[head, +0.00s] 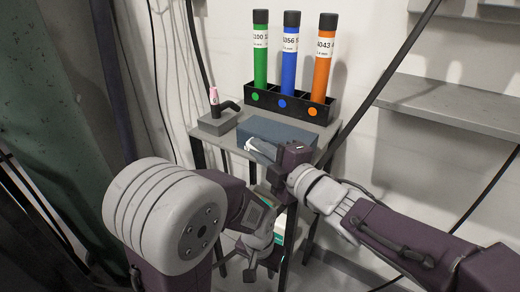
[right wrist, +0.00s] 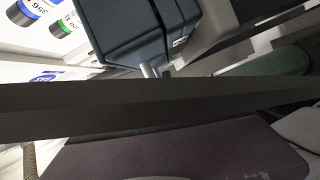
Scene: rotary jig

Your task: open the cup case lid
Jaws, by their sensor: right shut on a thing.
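The cup case (head: 280,126) is a blue-grey box on the small grey table in the head view. It fills the upper middle of the right wrist view (right wrist: 135,35), where a seam runs along its side. Its lid looks down. My right gripper (head: 258,150) is at the case's front left edge and is shut on the lid's edge; the exact contact is mostly hidden by the gripper and a dark bar across the wrist view. My left gripper (head: 260,272) hangs below the table top, in front of the table, empty with its fingers apart.
A black rack (head: 300,110) with green, blue and orange tubes stands behind the case. A grey block with a black handle and pink-white piece (head: 217,122) sits left of it. A wall shelf (head: 450,105) is at right. Dark cables hang nearby.

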